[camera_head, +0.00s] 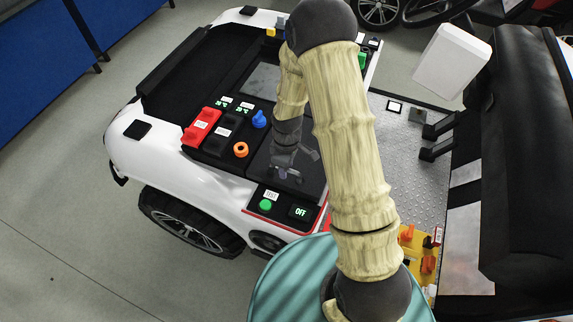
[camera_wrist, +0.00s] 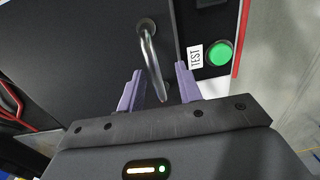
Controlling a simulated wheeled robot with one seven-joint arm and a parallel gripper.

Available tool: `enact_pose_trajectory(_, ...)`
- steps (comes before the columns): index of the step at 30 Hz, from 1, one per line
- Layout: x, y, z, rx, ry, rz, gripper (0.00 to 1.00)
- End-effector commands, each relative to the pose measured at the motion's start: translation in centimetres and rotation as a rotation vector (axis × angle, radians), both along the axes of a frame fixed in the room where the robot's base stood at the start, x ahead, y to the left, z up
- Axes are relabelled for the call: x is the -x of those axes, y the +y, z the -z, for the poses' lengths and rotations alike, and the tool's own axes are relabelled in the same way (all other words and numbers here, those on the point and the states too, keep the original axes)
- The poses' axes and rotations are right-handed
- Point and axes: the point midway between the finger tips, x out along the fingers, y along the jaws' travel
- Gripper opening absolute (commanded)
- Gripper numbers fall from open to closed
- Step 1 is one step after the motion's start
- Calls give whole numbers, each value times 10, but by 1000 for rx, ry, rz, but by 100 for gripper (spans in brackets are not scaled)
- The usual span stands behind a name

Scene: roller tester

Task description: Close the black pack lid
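A dark flat panel (camera_head: 312,180) lies on the white machine, between an orange ring and the green button; I take it for the black pack lid. In the wrist view this dark panel (camera_wrist: 90,40) carries a bent metal handle (camera_wrist: 150,50). My gripper (camera_wrist: 160,80) has its two purple fingers apart, one on each side of the handle, with gaps visible. I cannot tell how deep the handle sits between them. In the head view my gripper (camera_head: 285,168) is over the panel, small and dark. Whether the panel is raised is unclear.
A green button (camera_head: 265,205) marked TEST and an OFF display (camera_head: 300,212) sit in front. A red pack (camera_head: 201,127), blue knob (camera_head: 259,119) and orange ring (camera_head: 241,149) are to the left. A black seat (camera_head: 525,150) stands on the right. Red lines (camera_wrist: 15,105) show left in the wrist view.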

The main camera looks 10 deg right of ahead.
Motion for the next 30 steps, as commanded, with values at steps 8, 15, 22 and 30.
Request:
enact_pose_trajectory(8, -2, 0, -11, 0, -4, -1, 35)
enact_pose_trajectory(15, -3, -1, -47, -1, -6, 0, 35)
enact_pose_trajectory(22, -4, -2, -88, -1, -6, 0, 35)
enact_pose_trajectory(30, -6, -3, -141, -1, -6, 0, 35)
